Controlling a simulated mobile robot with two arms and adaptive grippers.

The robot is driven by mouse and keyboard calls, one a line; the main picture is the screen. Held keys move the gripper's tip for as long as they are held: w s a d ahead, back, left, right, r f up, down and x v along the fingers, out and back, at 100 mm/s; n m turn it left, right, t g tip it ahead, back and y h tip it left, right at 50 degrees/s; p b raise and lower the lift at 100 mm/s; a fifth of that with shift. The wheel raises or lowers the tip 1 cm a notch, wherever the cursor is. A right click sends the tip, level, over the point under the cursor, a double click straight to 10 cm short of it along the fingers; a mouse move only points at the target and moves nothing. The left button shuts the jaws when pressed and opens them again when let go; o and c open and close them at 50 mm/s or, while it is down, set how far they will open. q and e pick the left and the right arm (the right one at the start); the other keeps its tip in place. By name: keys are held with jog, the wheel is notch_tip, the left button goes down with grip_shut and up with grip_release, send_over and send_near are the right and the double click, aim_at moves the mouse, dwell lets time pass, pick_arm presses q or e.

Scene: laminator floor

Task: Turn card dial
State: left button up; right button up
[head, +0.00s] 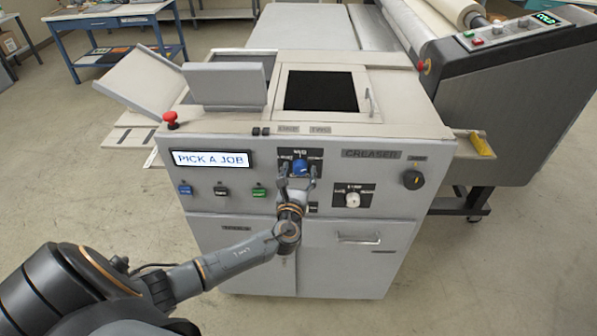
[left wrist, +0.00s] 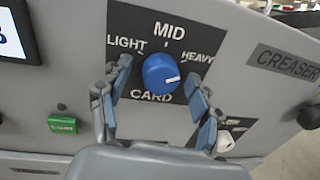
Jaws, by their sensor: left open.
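The card dial is a blue round knob (left wrist: 161,72) on a black plate marked LIGHT, MID, HEAVY and CARD. In the left wrist view its white pointer line is aimed right, a little below the HEAVY mark. The dial also shows in the head view (head: 300,167) on the grey creaser's front panel. My left gripper (left wrist: 160,100) is open, its two fingers on either side of the dial from below, with gaps visible between fingers and knob. It also shows in the head view (head: 298,176) in front of the panel. My right gripper is not in view.
The creaser's panel has a screen reading PICK A JOB (head: 211,159), several buttons including a green one (head: 259,192), a white knob (head: 352,200) and a black knob (head: 413,180). A red emergency button (head: 170,118) sits on top. Open floor lies in front.

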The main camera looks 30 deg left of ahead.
pick_arm(q)
jog(key=shift+c, duration=0.2)
jog(key=c, duration=1.1)
jog(key=shift+c, duration=0.2)
